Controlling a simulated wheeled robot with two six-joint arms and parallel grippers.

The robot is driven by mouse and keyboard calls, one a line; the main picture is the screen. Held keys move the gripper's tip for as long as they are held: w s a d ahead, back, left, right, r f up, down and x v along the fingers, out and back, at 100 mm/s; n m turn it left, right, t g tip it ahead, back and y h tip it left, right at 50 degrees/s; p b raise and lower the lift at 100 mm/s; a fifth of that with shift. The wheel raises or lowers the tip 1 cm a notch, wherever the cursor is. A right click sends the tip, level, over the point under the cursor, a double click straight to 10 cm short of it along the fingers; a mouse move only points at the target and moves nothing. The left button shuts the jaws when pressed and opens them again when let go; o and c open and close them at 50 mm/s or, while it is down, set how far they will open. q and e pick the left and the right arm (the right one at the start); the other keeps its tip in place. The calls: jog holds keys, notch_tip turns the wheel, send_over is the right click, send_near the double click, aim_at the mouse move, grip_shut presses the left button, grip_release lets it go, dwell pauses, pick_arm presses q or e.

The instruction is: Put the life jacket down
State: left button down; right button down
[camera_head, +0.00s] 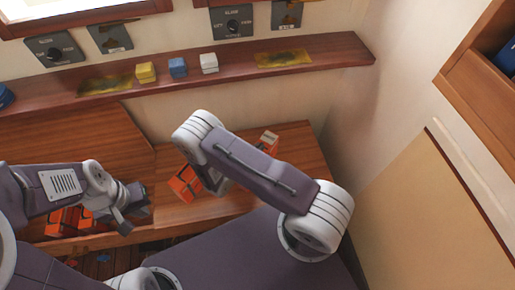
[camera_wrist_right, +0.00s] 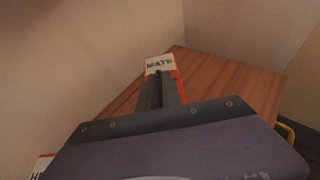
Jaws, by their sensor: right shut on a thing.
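My right gripper (camera_wrist_right: 160,82) is shut on an orange life jacket with a white label reading "MATE" (camera_wrist_right: 160,64). The life jacket is over the wooden bench top, near its far corner. I cannot tell whether it touches the wood. In the head view its label end (camera_head: 269,138) shows beyond my right forearm, which hides that gripper. Another orange life jacket (camera_head: 184,184) is on the bench to the left of the arm. My left gripper (camera_head: 138,202) is over the bench's front left part, with no object visible in it; its finger gap is unclear.
More orange jackets (camera_head: 66,221) lie low at the left, partly behind my left arm. The bench top (camera_head: 300,160) is bare at the right. A wall shelf (camera_head: 230,75) above holds yellow, blue and white blocks. A tan panel (camera_head: 435,210) stands at the right.

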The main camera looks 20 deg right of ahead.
jog(key=c, duration=1.5)
grip_release()
jog(key=shift+f, duration=0.1)
